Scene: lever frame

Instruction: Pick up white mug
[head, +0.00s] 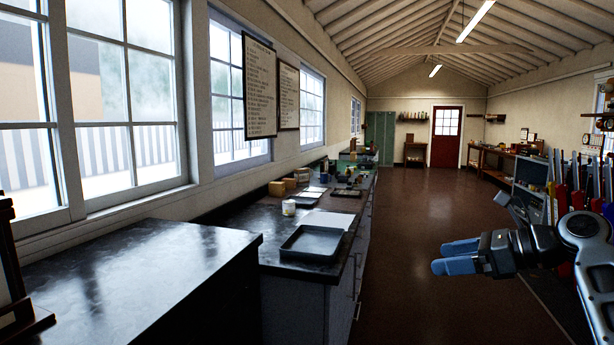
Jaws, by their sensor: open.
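A small white mug (289,207) stands upright on the dark counter (238,236) under the windows, left of the middle of the head view. Its handle is too small to make out. My gripper (437,257) is at the right over the open floor, with its blue fingers pointing left. It is open and empty, well to the right of the mug and apart from the counter.
A dark tray (311,242) lies on the counter near the mug, beside a pale sheet (327,219). Cardboard boxes (277,188) stand behind. A higher black cabinet (140,275) fills the left foreground. The aisle floor (420,215) is clear. Levers (561,200) stand at right.

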